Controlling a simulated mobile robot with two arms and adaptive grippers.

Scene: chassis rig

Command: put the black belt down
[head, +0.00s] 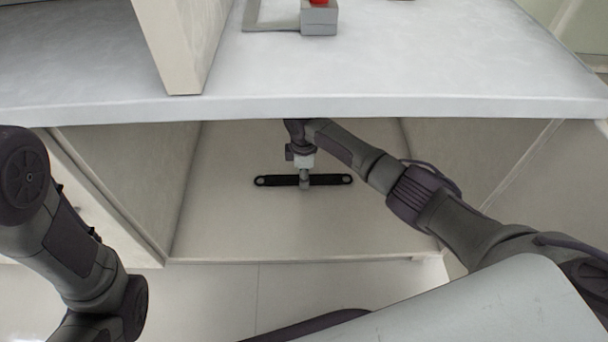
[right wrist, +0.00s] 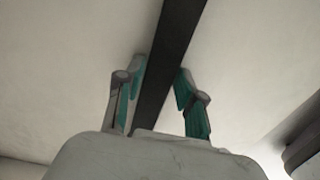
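The black belt (head: 328,180) is a straight dark strip with a round eye at each end. It lies level across the compartment under the counter, low over or on its floor; I cannot tell which. My right gripper (head: 305,182) points down at the belt's middle. In the right wrist view the belt (right wrist: 175,45) runs between the two teal-padded fingers of this gripper (right wrist: 160,78). The fingertips sit close against its two edges, so the gripper appears shut on it. My left arm is at the left of the head view, its gripper out of view.
The light counter top (head: 420,70) overhangs the compartment. Side walls (head: 135,170) bound it on the left and right. Bare compartment floor (head: 290,225) lies in front of the belt. A grey block with a red top (head: 319,18) stands on the counter.

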